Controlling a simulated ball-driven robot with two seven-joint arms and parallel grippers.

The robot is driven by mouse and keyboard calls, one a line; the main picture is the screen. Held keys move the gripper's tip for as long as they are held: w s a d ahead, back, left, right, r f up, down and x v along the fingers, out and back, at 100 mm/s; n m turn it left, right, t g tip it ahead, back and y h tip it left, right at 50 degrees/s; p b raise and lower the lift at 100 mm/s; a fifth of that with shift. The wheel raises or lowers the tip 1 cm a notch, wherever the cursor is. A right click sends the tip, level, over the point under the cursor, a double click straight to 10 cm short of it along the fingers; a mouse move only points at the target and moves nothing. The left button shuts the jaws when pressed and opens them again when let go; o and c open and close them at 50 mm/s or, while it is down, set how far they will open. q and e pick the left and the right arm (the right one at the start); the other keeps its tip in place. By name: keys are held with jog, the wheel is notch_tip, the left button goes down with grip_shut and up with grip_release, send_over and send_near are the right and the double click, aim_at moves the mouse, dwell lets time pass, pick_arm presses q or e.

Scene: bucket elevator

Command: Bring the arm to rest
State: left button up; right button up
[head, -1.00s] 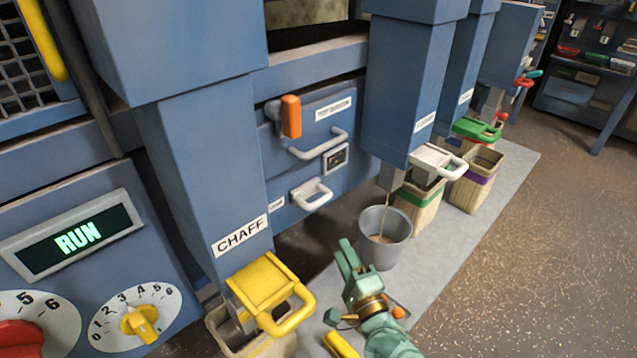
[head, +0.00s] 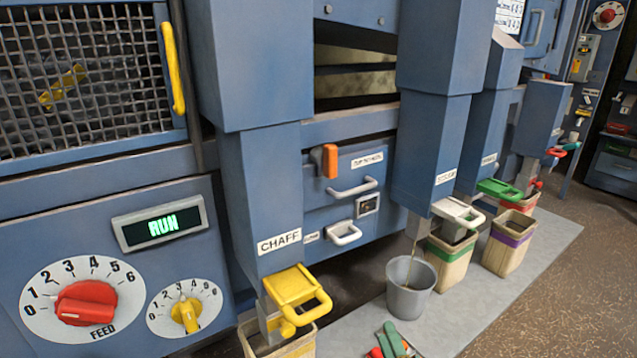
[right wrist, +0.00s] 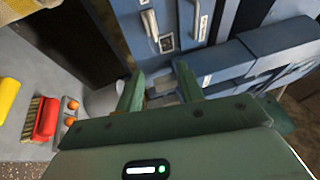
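My right gripper (head: 392,341) shows only in part at the bottom edge of the head view, its green fingers below a grey bucket (head: 410,287). In the right wrist view its two green fingers (right wrist: 158,87) stand apart with nothing held between them. The bucket stands on the pale floor strip under a spout, with a thin stream falling into it; in the wrist view it is partly hidden behind a finger. The rest of my right arm is out of the head view. My left gripper is not in view.
A blue machine has a RUN display (head: 162,227), a red feed knob (head: 86,303) and a yellow chaff handle (head: 298,290). Sacks (head: 508,240) stand to the right. A red brush (right wrist: 44,118) and a yellow object (right wrist: 8,96) lie at the wrist view's left. Brown floor is clear at right.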

jog(key=s+d+f+n+g, duration=0.1)
jog(key=s+f+n+g, duration=0.15)
jog(key=f+n, duration=0.4)
jog(key=s+f+n+g, duration=0.1)
jog(key=f+n+g, duration=0.2)
jog(key=f+n, duration=0.35)
jog(key=s+d+f+n+g+h, duration=0.1)
jog(key=s+d+f+n+g, duration=0.15)
jog(key=s+f, duration=0.65)
jog(key=s+d+f+n+g, duration=0.1)
jog(key=s+d+f+g, duration=0.2)
jog(key=s+f, duration=0.5)
jog(key=s+d+f+n+g+h, duration=0.1)
jog(key=s+d+f+n+g, duration=0.3)
jog(key=s, duration=0.6)
jog(key=s+f+m+g+h, duration=0.1)
jog(key=s+f, duration=0.6)
jog(key=s, duration=0.2)
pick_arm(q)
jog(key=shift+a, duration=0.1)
pick_arm(e)
jog(key=s+g, duration=0.4)
jog(key=s, duration=1.7)
jog(key=shift+s+d+h, duration=0.15)
jog(key=shift+d+h, duration=0.15)
jog(key=shift+h, duration=0.1)
